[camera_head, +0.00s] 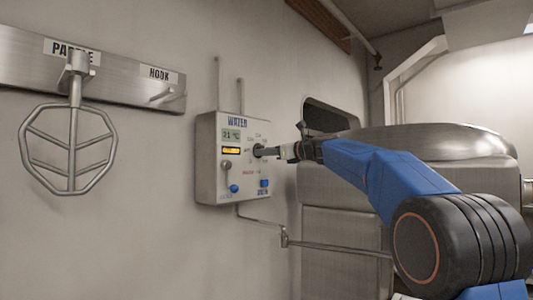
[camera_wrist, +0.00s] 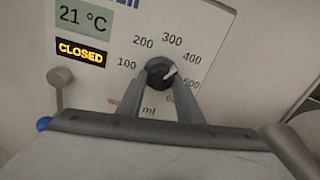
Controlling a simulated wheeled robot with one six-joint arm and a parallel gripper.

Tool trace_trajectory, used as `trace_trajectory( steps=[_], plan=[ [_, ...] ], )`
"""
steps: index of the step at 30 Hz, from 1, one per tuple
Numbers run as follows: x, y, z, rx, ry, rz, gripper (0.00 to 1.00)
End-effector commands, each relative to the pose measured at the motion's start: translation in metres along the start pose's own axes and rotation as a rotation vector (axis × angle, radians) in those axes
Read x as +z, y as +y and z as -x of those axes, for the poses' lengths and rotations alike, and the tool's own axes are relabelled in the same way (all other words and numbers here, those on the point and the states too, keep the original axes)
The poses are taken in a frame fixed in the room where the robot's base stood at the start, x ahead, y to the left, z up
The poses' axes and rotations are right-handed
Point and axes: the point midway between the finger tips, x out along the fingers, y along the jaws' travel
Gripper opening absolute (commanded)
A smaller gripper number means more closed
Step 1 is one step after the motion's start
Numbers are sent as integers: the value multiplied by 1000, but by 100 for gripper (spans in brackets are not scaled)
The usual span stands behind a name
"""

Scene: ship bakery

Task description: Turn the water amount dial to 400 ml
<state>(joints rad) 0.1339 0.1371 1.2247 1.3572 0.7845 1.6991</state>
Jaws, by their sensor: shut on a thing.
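The black water amount dial (camera_wrist: 157,78) sits on the white WATER control box (camera_head: 206,179), among printed marks from 100 to 600 ml. Its white pointer tilts up and to the right, roughly toward the 400 mark (camera_wrist: 192,58). My gripper (camera_wrist: 160,86) is shut on the dial, with one grey finger on each side. In the head view my gripper (camera_head: 268,152) reaches the box face from the right. The fingertips hide the dial's lower edges and part of the lower scale.
The box has a 21 °C display (camera_wrist: 83,17), an amber CLOSED display (camera_wrist: 80,53), a grey knob (camera_head: 226,165) and blue knobs (camera_head: 234,188). A paddle (camera_head: 70,188) hangs on the left. A large metal machine (camera_head: 420,143) stands behind my arm.

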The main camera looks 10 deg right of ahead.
Motion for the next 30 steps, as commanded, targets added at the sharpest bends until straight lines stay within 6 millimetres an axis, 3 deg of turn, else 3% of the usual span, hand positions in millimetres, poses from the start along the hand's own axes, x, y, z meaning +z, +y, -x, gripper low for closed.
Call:
trace_trajectory(
  steps=[9, 26, 27, 29, 30],
  plan=[
    [-2, 0, 0, 1, 2, -138, 10],
    [-2, 1, 0, 1, 3, -171, 10],
    [-2, 1, 0, 1, 3, -171, 35],
    [-2, 1, 0, 1, 3, -170, 49],
    [-2, 1, 0, 1, 2, -170, 50]
  ],
)
